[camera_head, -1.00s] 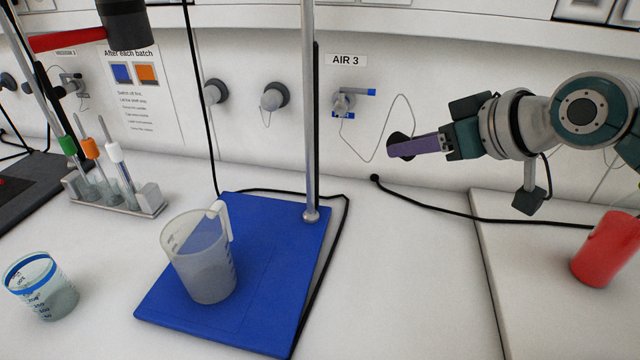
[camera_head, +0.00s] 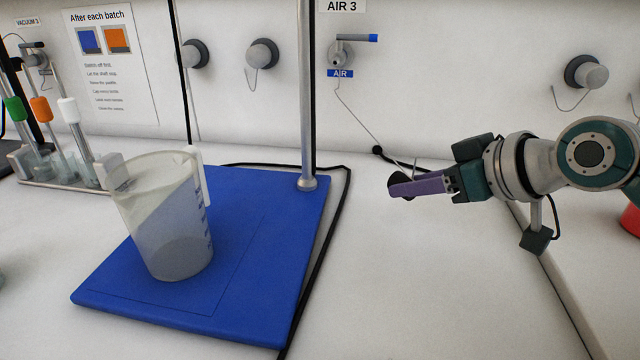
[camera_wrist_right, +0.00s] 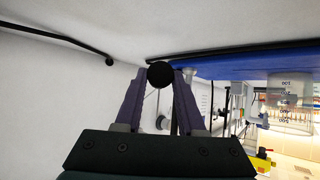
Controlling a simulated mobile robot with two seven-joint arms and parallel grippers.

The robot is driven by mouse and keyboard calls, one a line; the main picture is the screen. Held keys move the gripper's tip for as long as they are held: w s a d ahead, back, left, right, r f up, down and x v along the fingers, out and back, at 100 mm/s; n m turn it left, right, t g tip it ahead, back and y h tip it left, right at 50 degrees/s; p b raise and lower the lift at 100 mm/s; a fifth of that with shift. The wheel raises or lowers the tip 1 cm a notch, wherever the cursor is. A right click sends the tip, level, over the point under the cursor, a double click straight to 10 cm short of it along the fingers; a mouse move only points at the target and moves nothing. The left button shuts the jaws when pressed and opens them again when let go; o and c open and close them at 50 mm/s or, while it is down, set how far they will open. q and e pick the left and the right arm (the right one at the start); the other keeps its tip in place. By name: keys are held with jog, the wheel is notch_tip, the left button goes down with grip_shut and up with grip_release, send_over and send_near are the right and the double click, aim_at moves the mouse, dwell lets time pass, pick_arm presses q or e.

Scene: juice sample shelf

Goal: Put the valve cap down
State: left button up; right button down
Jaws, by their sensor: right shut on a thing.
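The black valve cap (camera_head: 397,183) is round and sits between the purple fingers of my right gripper (camera_head: 416,187). In the head view it is over the pale counter, right of the blue base plate; I cannot tell whether it touches the counter. In the right wrist view the cap (camera_wrist_right: 160,74) is pinched between both fingertips. The AIR 3 valve (camera_head: 341,52) with its blue handle is on the wall, up and left of the gripper. A thin cord hangs from it toward the cap. My left gripper is not in view.
A measuring jug (camera_head: 165,225) stands on the blue plate (camera_head: 258,290), beside a metal rod (camera_head: 307,110). A black cable (camera_head: 335,220) runs along the plate's edge. Counter between plate and right gripper is clear. A tube rack (camera_head: 62,186) is at left, a red vessel (camera_head: 630,218) at right.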

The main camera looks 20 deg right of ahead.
aim_at(408, 227)
notch_tip(408, 227, down, 4)
jog(key=b, duration=0.3)
jog(key=shift+b, duration=0.35)
jog(key=shift+r, duration=0.1)
jog(key=shift+f, duration=0.35)
jog(key=c, duration=0.5)
grip_release()
